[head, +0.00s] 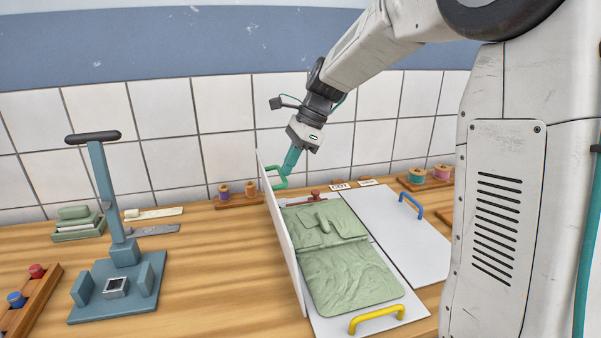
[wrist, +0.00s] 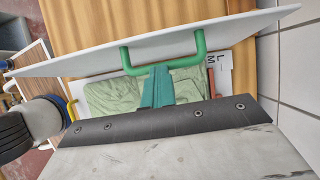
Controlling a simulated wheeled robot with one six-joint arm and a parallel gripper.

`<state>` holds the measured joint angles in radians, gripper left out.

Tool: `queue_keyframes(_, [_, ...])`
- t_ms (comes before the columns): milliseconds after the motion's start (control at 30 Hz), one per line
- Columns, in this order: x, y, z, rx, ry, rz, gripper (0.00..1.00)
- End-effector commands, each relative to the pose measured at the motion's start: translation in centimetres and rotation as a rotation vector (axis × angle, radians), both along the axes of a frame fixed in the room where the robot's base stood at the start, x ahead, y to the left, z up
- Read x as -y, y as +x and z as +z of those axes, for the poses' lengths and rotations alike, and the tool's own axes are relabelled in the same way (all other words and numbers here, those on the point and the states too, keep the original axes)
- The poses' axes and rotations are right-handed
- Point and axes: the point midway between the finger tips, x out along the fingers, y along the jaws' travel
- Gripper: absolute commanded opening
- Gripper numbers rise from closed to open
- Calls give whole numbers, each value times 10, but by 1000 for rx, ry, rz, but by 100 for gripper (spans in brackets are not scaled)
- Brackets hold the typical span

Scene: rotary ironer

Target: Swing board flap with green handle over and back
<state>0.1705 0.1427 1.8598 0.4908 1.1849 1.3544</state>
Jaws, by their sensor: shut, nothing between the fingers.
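The board flap (head: 281,235) is a white panel standing nearly upright on its edge, at the left side of the folding board. Its green handle (head: 275,179) is near the flap's far end, and it also shows in the wrist view (wrist: 198,56). My gripper (head: 286,172) has teal fingers, shut and empty, right at the green handle on the flap's right side. In the wrist view the fingertips (wrist: 158,75) overlap the handle's bar; whether they touch it I cannot tell. A folded green garment (head: 345,270) lies on the board beside the flap.
A white panel with a blue handle (head: 411,205) lies flat at the right. A yellow handle (head: 377,319) is at the front. A blue-grey press stand (head: 118,285) stands to the left. Bare wooden table (head: 225,270) lies left of the flap. Thread spools (head: 237,190) and a tiled wall are behind.

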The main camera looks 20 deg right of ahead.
Motion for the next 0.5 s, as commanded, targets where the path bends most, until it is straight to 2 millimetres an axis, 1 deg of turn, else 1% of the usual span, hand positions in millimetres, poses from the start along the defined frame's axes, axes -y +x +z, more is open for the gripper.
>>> queue_keyframes(167, [-21,4,1,-34,-168,-13,0])
queue_keyframes(267, [-37,8,-1,-51,-262,-17,0])
queue_keyframes(500, [-81,16,-11,-92,-487,-20,0])
